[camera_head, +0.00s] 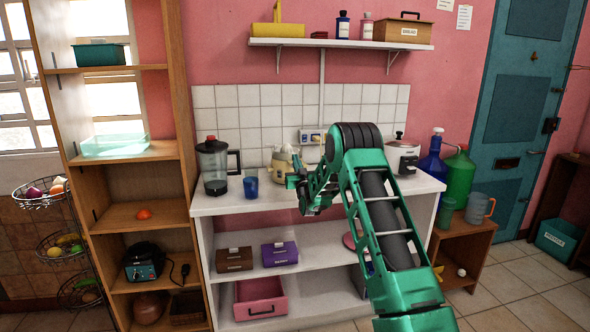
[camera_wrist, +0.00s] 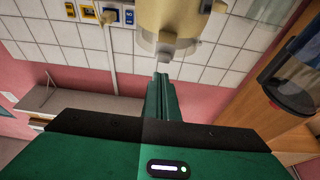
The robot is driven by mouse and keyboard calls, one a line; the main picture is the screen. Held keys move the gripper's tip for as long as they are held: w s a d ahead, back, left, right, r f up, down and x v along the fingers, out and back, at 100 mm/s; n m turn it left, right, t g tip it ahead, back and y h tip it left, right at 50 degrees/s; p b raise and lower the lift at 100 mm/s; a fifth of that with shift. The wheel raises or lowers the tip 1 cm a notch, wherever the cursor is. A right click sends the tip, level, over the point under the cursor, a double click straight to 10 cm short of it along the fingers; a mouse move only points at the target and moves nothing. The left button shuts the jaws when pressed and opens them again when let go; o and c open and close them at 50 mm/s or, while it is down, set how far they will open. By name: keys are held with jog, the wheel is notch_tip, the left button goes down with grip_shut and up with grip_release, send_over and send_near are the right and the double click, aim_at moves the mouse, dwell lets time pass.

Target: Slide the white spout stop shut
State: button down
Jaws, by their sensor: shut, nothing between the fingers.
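A cream juicer (camera_head: 283,160) stands on the white counter, partly hidden behind my arm. It fills the top middle of the wrist view (camera_wrist: 170,18), cut off by the frame edge. A pale spout piece (camera_wrist: 168,44) sticks out from its body there, with a small cream knob to its right. I cannot tell the white stop clearly from the spout or how far it is slid. My gripper (camera_wrist: 161,80) is shut and empty, its fingertips just short of the spout with a small gap in the picture. In the head view the gripper (camera_head: 293,181) is beside the juicer's front.
A dark blender (camera_head: 213,165) and a blue cup (camera_head: 251,187) stand left of the juicer. A white cooker (camera_head: 402,157) stands to the right, beyond my arm. Wall sockets (camera_head: 312,136) are behind. The counter (camera_head: 225,204) is bare along its front left edge.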

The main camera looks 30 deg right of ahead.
jog(key=s+a+f+m+g+y, duration=0.2)
jog(key=s+g, duration=1.1)
jog(key=s, duration=2.2)
jog(key=s+a+f+g+y, duration=0.1)
jog(key=s+a+g, duration=0.3)
jog(key=s, duration=1.3)
jog(key=s+a+f+m+g+y, duration=0.1)
jog(key=s+a+g+y, duration=0.2)
jog(key=s+a, duration=0.5)
jog(key=s+g, duration=0.1)
jog(key=s, duration=0.9)
jog(key=shift+s, duration=0.15)
jog(key=shift+w+f, duration=0.3)
jog(key=shift+w, duration=0.4)
